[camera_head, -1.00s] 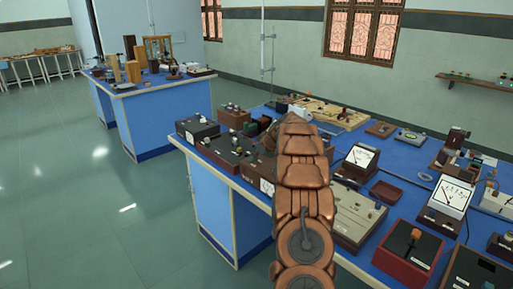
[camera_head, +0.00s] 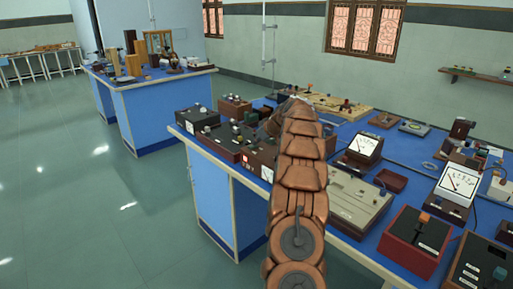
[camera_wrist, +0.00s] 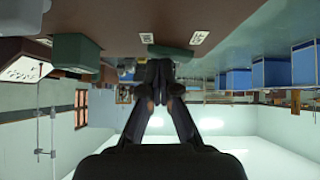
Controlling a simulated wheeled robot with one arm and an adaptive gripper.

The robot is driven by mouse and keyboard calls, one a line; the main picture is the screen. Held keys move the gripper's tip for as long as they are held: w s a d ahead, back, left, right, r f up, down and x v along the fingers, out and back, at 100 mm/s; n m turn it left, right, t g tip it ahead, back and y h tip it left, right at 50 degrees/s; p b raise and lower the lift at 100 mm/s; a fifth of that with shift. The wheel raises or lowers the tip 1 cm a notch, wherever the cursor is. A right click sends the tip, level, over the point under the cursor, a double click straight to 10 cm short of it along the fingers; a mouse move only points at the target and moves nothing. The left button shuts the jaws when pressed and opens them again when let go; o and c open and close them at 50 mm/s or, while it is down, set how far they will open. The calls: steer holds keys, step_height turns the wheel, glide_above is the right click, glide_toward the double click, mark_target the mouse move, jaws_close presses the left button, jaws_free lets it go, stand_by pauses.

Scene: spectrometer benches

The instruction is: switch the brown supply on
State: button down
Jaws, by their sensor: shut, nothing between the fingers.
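A brown panel (camera_wrist: 125,22) fills the top of the wrist view, which is upside down. It has two white labels and a small grey-green block (camera_wrist: 170,52) between them, which looks like a switch. My gripper (camera_wrist: 160,72) is shut and empty, with its fingertips close to this block; I cannot tell whether they touch. In the head view, a dark brown box with a white label (camera_head: 267,173) stands at the bench's front edge, partly hidden by my arm. I cannot tell for sure that it is the same unit. My fingertips are hidden there.
A dark box with knobs (camera_head: 222,148) stands left of my arm. A beige unit (camera_head: 357,203), a red-sided box with an orange knob (camera_head: 415,240) and white-faced meters (camera_head: 457,184) crowd the right. The blue bench (camera_head: 345,243) has little free top; the floor at left is clear.

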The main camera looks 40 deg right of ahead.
mark_target(255, 147)
steer(key=shift+a, duration=0.15)
steer(key=shift+a+r+b, duration=0.15)
steer(key=shift+a+b, duration=0.5)
steer(key=shift+r, duration=0.1)
steer(key=shift+r, duration=0.2)
steer(key=r, duration=0.1)
steer(key=r+p, duration=0.1)
steer(key=r, duration=0.1)
steer(key=shift+d+r, duration=0.3)
steer(key=shift+r, duration=0.1)
steer(key=b+v, duration=0.1)
steer(key=v, duration=0.8)
steer(key=shift+s+d+r+b, duration=0.2)
steer(key=shift+s+d+b, duration=0.15)
steer(key=shift+d, duration=0.2)
